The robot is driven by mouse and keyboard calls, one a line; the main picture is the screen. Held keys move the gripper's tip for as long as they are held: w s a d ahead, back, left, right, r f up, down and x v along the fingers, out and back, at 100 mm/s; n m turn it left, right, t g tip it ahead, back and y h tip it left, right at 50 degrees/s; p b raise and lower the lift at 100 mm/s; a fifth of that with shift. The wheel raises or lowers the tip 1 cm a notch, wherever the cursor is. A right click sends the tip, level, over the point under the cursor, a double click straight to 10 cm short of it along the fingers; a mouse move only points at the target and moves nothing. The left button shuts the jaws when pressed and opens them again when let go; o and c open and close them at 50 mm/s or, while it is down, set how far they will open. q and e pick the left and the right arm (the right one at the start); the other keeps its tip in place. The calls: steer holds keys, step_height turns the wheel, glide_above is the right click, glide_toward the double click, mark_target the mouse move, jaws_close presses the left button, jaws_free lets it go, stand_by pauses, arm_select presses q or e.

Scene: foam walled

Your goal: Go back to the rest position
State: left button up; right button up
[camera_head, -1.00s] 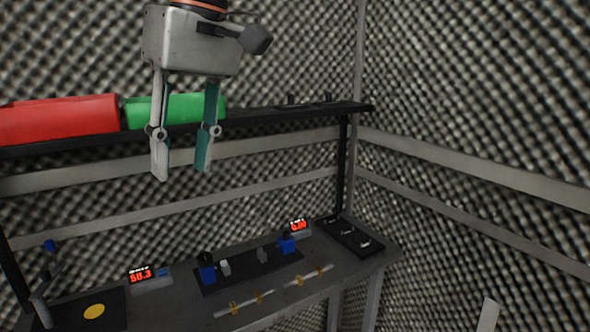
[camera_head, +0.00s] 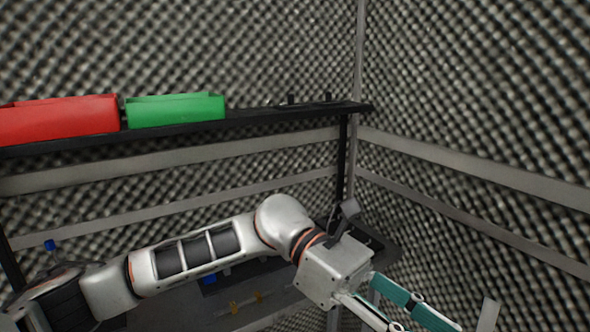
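My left arm reaches in from the lower left, across the front of the workbench (camera_head: 180,305). My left gripper (camera_head: 405,312) is at the lower right, past the bench's right end, pointing down and right. One finger is teal and one pale. They are apart with nothing seen between them, though their ends are at the bottom edge of the view. My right gripper is not in view.
A shelf (camera_head: 250,118) above the bench holds a red bin (camera_head: 60,120) and a green bin (camera_head: 175,110). My arm hides much of the bench top. A small pale piece (camera_head: 489,314) stands at the lower right edge; I cannot tell what it is. Foam walls enclose the corner.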

arm_select(q)
steer(key=w+a+r+n+t+h, duration=0.1)
steer(key=w+r+n+t+h, duration=0.1)
steer(key=w+n+t+h, duration=1.05)
steer(key=w+a+f+n+t+y, duration=0.4)
steer(key=a+f+n+t, duration=0.3)
steer(key=n, duration=0.7)
steer(key=w+a+f+n+t+y, duration=0.4)
steer(key=f+n+t, duration=0.4)
steer(key=n, duration=0.6)
steer(key=s+a+f+n+g+y, duration=0.1)
steer(key=s+a+f+n+y, duration=0.15)
steer(key=a+f, duration=0.4)
steer(key=s+a+f+n+y, duration=0.1)
steer(key=a+f+n+y, duration=0.25)
steer(key=f, duration=0.55)
steer(key=s+a+f+n+g+y, duration=0.1)
steer(key=s+a+f+n+y, duration=0.1)
steer(key=a+f+n+y, duration=0.35)
steer(key=s+a+f+n+g+y, duration=0.1)
steer(key=s+a+f+n+g, duration=0.1)
steer(key=s+a+f, duration=0.3)
steer(key=s+a+f+n+g+y, duration=0.1)
steer(key=s+a+f, duration=0.4)
steer(key=s+f, duration=0.5)
step_height(320, 180, down, 2)
steer(key=shift+f+n+g+y, duration=0.2)
steer(key=shift+n+g+y, duration=0.1)
steer(key=shift+n+g, duration=0.45)
